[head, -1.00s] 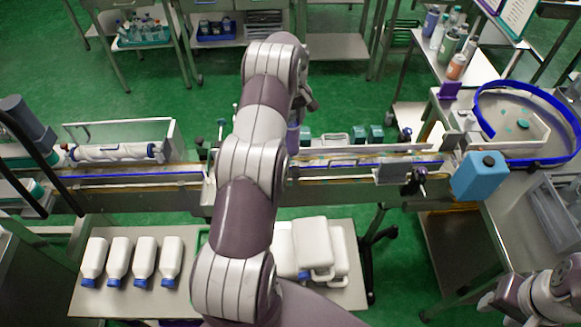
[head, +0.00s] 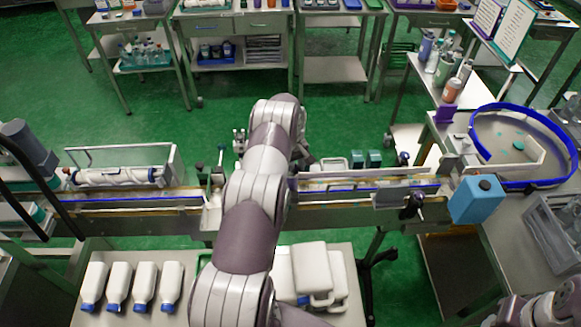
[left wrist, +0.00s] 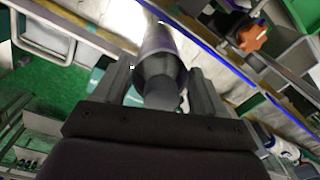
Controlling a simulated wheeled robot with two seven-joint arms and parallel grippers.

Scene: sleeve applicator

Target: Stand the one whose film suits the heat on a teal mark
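In the left wrist view my left gripper (left wrist: 160,66) has its two fingers on either side of a dark purple-grey bottle (left wrist: 161,45). The bottle's grey cap end is towards the palm, and the fingers appear to press its sides. In the head view my left arm reaches over the conveyor (head: 130,204) and hides the bottle and most of the gripper. Several bottles, including a green one (head: 443,70) and an orange one (head: 452,90), stand on the right-hand cart.
White bottles with blue caps (head: 119,282) lie on the front table, with white jugs (head: 313,268) beside them. A blue container (head: 476,199) and a blue-rimmed bowl (head: 567,135) are at right. Sign boards (head: 513,30) stand behind, their text unreadable. Dark green blocks (head: 374,158) sit behind the conveyor.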

